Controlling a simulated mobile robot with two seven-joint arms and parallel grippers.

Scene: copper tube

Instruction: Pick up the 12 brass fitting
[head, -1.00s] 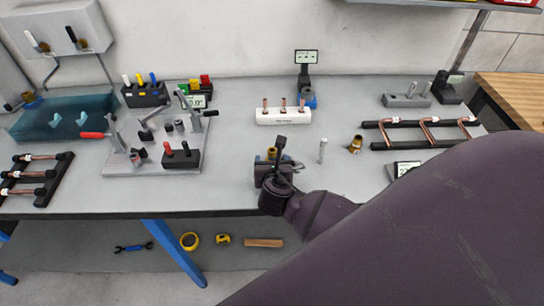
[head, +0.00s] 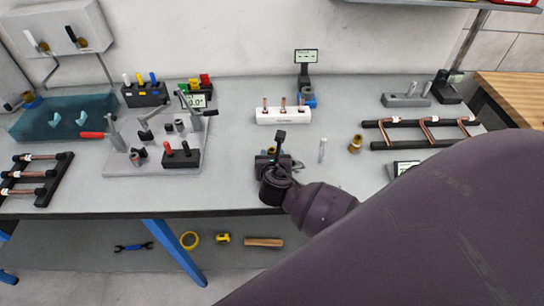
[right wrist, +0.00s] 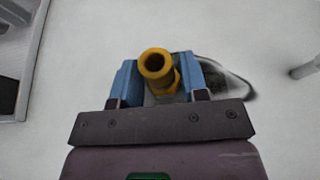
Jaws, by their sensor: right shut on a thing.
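A brass fitting (right wrist: 157,66) stands between the blue fingers of my right gripper (right wrist: 160,82) in the right wrist view, its round open end facing the camera. The fingers are shut on it, one on each side. In the head view my right gripper (head: 267,161) is near the front middle of the bench, and the fitting (head: 271,151) shows only as a small brass patch there. I cannot tell whether it is clear of the bench top. A second brass fitting (head: 355,145) stands apart to the right. No size marking is readable. My left gripper is not in view.
A white block with copper pieces (head: 270,117) stands behind the gripper. A thin light cylinder (head: 322,150) stands to the right. A grey plate with clamps (head: 150,165) lies to the left. Copper tubes on black bars (head: 395,145) are far right. Bench between these is bare.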

